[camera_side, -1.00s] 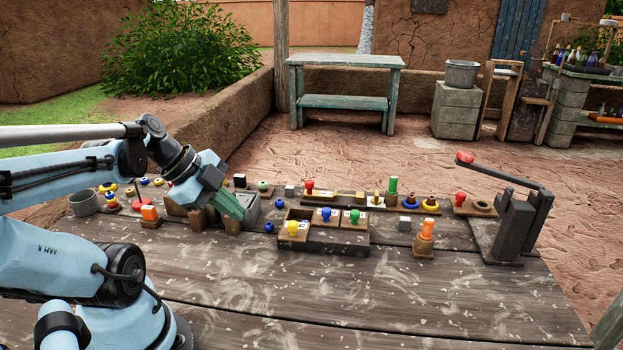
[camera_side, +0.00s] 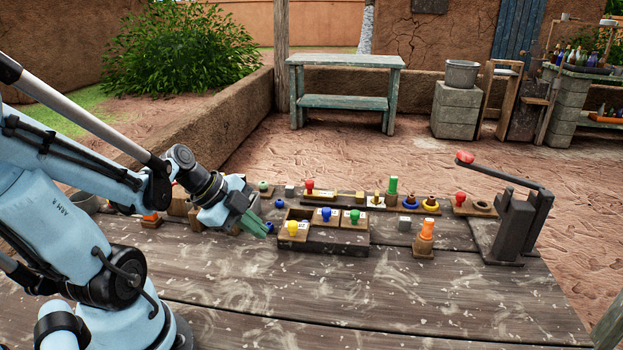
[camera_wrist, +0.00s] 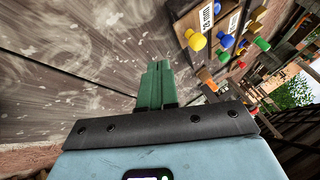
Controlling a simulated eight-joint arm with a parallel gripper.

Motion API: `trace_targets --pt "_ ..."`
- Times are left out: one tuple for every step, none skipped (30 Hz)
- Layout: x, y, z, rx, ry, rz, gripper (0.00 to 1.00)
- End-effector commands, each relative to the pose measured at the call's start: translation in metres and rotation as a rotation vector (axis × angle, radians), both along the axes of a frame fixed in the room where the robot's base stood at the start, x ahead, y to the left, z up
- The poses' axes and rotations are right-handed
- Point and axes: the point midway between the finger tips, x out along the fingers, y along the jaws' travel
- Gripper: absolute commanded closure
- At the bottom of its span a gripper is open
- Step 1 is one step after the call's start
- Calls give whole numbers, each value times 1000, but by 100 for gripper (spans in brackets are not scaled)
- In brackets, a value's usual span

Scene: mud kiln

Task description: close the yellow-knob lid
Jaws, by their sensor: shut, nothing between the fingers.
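The yellow knob (camera_side: 293,226) stands on a lid at the left end of a low wooden box (camera_side: 337,246) with several compartments. A blue knob (camera_side: 326,213) and a green knob (camera_side: 355,215) stand on the lids beside it. The yellow-knob lid (camera_side: 289,236) looks set forward of the other two; how far it covers its compartment I cannot tell. My gripper (camera_side: 267,233) is shut and empty, just left of the yellow knob and apart from it. In the wrist view my green fingers (camera_wrist: 155,80) are together, with the yellow knob (camera_wrist: 196,40) up and to the right.
A small blue piece (camera_side: 279,203) lies behind my gripper. An orange peg (camera_side: 427,229) on a block stands right of the box. A lever press (camera_side: 512,225) stands at the far right. The front of the table (camera_side: 370,305) is clear.

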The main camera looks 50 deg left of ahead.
Motion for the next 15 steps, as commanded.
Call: trace_targets --pt "3 -1 -3 0 0 -2 100" --pt "4 -2 -5 1 0 -3 100" --pt "6 -2 -8 2 -1 -2 100" --pt "7 -2 -9 1 0 -2 100" --pt "8 -2 -11 1 0 -2 100" --pt "10 -3 -13 1 0 -2 100" --pt "11 -4 -15 1 0 -2 100" --pt "12 -4 -17 1 0 -2 100" --pt "14 -5 -19 1 0 -2 100" --pt "15 -5 -21 1 0 -2 100" --pt "16 -6 -22 1 0 -2 100" --pt "18 -7 -25 1 0 -2 100" --pt "22 -5 -24 1 -2 -2 100" --pt "26 -3 -24 1 0 -2 100" --pt "30 -2 -24 0 -1 -2 100"
